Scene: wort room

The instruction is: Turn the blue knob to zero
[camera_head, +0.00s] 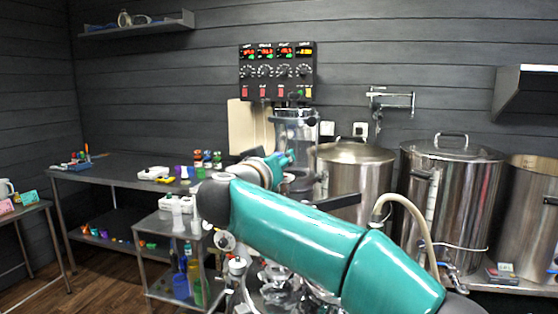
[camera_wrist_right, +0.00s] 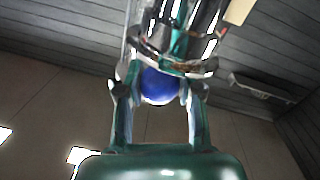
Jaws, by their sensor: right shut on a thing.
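The blue knob (camera_wrist_right: 160,87) shows in the right wrist view as a round blue shape between the two fingers. My right gripper (camera_wrist_right: 159,92) is shut on it, with one finger on each side. No pointer or scale mark on the knob can be made out. In the head view my teal right arm comes in from the right, and its gripper (camera_head: 284,161) is by the clear-topped apparatus (camera_head: 295,128). The blue knob is hidden there. My left gripper is not in view.
A black control panel (camera_head: 277,71) with red displays, dials and switches hangs on the wall. Steel kettles (camera_head: 452,190) stand on the right. A dark table (camera_head: 110,170) with small coloured items is at the left, with a small cart (camera_head: 160,229) in front.

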